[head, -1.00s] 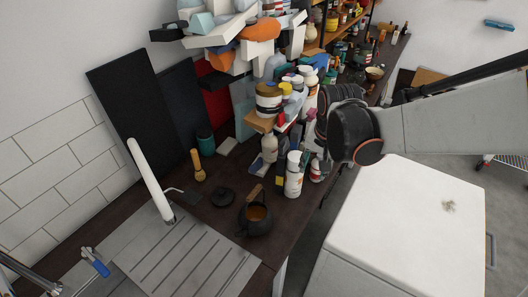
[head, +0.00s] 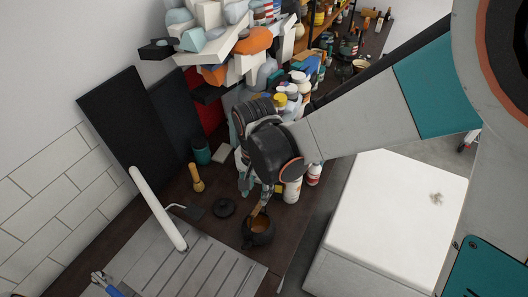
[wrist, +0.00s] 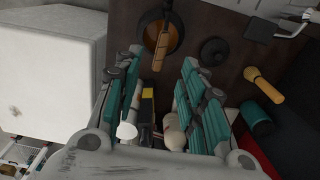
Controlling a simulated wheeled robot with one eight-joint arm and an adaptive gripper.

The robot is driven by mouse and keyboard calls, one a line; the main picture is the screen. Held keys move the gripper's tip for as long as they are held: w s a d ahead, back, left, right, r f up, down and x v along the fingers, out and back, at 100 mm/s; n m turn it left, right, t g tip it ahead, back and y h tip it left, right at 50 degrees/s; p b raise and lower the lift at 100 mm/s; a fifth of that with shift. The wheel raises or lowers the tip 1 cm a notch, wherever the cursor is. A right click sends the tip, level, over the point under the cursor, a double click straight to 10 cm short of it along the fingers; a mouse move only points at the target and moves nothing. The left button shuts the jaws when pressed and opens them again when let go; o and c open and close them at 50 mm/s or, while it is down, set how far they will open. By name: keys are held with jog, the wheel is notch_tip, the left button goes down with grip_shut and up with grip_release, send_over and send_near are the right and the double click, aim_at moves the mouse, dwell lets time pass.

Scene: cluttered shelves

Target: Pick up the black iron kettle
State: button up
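The black iron kettle (head: 259,233) stands on the dark counter near its front edge, by the grey ridged drainboard. It is open on top, with brownish contents and a raised handle with a wooden grip. It also shows at the top of the wrist view (wrist: 177,35), its wooden handle pointing toward my gripper. My gripper (wrist: 152,70) is open and empty, its teal-padded fingers spread apart. In the head view my gripper (head: 256,190) is just behind and above the kettle, partly hidden by my wrist. Contact with the handle cannot be told.
A round black lid (head: 224,208) lies left of the kettle. A wooden whisk-like tool (head: 196,178) and a teal cup (head: 201,152) stand farther back. White bottles (head: 292,190) stand close to my gripper on the right. A white cabinet (head: 385,220) is across the gap.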

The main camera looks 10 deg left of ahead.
jog(key=b, duration=0.3)
send_over(257, 207)
jog(key=f, duration=0.4)
jog(key=shift+s+d+f, duration=0.25)
jog(key=shift+f, duration=0.05)
jog(key=shift+w+a+f, duration=0.1)
jog(key=shift+w+f, duration=0.1)
jog(key=shift+f, duration=0.3)
notch_tip(257, 207, down, 5)
jog(key=b, duration=0.3)
jog(key=shift+a, duration=0.1)
jog(key=shift+r, duration=0.1)
grip_shut()
